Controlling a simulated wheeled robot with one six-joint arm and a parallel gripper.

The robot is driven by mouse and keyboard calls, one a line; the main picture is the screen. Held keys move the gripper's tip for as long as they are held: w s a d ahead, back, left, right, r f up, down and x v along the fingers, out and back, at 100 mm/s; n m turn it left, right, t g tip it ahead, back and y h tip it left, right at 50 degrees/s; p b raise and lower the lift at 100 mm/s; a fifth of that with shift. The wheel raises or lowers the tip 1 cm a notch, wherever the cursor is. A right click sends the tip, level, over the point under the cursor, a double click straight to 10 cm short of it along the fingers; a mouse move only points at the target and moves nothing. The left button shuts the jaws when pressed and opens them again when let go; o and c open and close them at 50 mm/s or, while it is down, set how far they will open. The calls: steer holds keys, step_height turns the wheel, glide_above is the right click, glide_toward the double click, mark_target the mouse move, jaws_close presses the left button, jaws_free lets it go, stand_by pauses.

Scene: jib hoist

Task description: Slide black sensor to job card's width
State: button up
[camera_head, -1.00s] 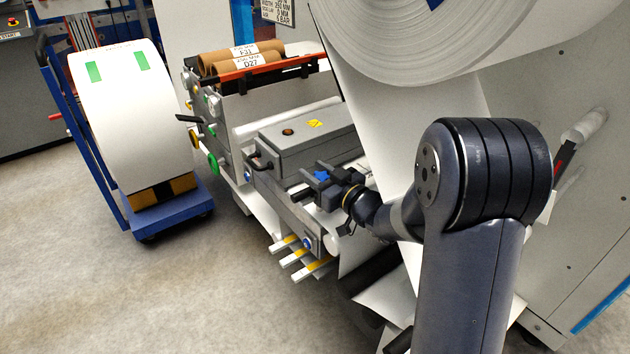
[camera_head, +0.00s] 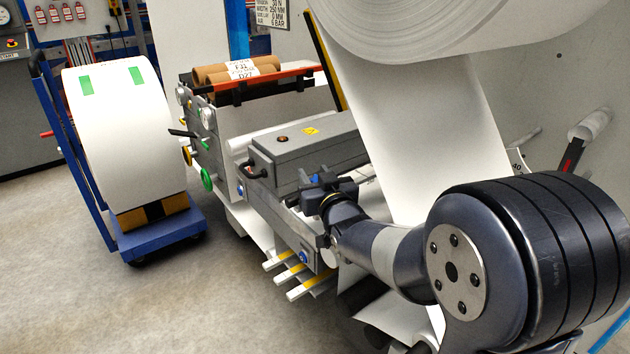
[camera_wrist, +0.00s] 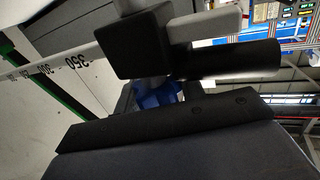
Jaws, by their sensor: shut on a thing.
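The job card (camera_head: 272,12) hangs at the top of the head view; its width line reads 250 MM. My gripper (camera_head: 318,190) is at the side of the grey machine unit, shut. In the wrist view my gripper (camera_wrist: 165,98) is around a blue part (camera_wrist: 156,94), with dark finger surfaces close to it. The black sensor (camera_wrist: 135,45) appears as a dark block just above the blue part; how they join is hidden. A white scale (camera_wrist: 60,66) runs to the left of the block, with 350 nearest and 300 farther out.
A grey box (camera_head: 300,145) with a yellow label stands behind my gripper. Yellow-and-white bars (camera_head: 290,275) stick out below. A large white roll (camera_head: 420,30) and its web hang close on the right. A blue trolley (camera_head: 165,235) with a roll stands left on open floor.

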steer(key=shift+r, duration=0.1)
steer(key=o, duration=1)
steer(key=p+v, duration=0.1)
steer(key=v, duration=0.9)
steer(key=shift+s, duration=0.4)
steer(key=shift+d, duration=0.1)
